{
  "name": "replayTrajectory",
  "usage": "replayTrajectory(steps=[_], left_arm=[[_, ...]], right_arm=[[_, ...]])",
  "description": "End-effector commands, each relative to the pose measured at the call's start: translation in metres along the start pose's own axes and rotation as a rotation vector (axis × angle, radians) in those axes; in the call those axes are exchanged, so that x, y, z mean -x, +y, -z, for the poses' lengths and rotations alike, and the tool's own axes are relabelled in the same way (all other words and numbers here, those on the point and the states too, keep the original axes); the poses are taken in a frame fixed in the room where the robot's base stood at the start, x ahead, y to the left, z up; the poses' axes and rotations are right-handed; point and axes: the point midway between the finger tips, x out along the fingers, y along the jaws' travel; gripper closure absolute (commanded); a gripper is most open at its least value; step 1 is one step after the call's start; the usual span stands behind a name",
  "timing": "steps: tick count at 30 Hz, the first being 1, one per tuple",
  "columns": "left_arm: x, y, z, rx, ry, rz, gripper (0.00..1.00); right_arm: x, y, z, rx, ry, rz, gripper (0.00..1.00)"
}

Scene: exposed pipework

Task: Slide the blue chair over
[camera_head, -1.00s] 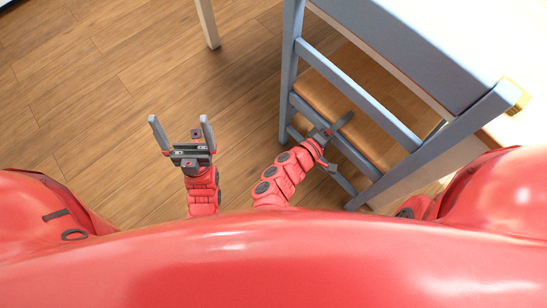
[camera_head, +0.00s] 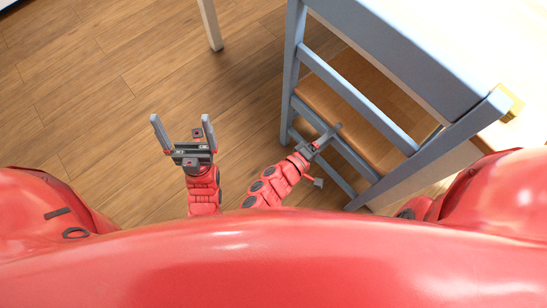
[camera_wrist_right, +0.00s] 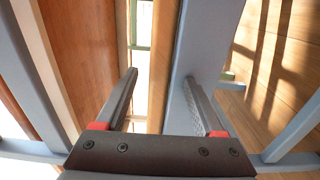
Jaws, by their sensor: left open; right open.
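The blue chair (camera_head: 395,45) stands at the right in the head view, its slatted back toward me and its brown seat (camera_head: 350,115) behind the slats. My right gripper (camera_head: 328,153) is open at the lower slats of the chair back. In the right wrist view, the open fingers (camera_wrist_right: 160,78) point at the chair, and a blue bar (camera_wrist_right: 205,45) runs down by the right finger. I cannot tell whether they touch. My left gripper (camera_head: 182,121) is open and empty over the floor, left of the chair and apart from it.
A bright white tabletop (camera_head: 490,35) lies beyond the chair at the upper right. A pale leg (camera_head: 209,22) stands on the wooden floor at the top. The floor (camera_head: 90,95) to the left is clear.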

Motion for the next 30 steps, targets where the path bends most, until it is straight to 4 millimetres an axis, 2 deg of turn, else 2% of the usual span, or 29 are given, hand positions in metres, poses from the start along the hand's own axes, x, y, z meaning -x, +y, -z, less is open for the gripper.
replayTrajectory(steps=[6,12,24,26,30], left_arm=[[-0.010,-0.001,0.002,0.000,0.000,0.000,0.00],[-0.013,-0.001,0.002,0.000,0.000,0.000,0.00],[-0.014,-0.001,0.002,0.000,0.000,0.000,0.00],[-0.019,-0.001,0.003,0.000,0.000,0.000,0.00],[-0.045,-0.002,0.008,0.000,0.000,0.000,0.00]], right_arm=[[0.037,0.001,0.000,0.000,0.000,0.001,0.30],[0.062,0.001,0.000,0.000,-0.002,-0.001,0.30],[0.067,0.002,-0.001,0.000,-0.003,-0.003,0.30],[0.067,0.007,0.000,0.000,-0.003,-0.003,0.30],[0.067,0.033,0.000,0.000,-0.003,-0.003,0.30]])
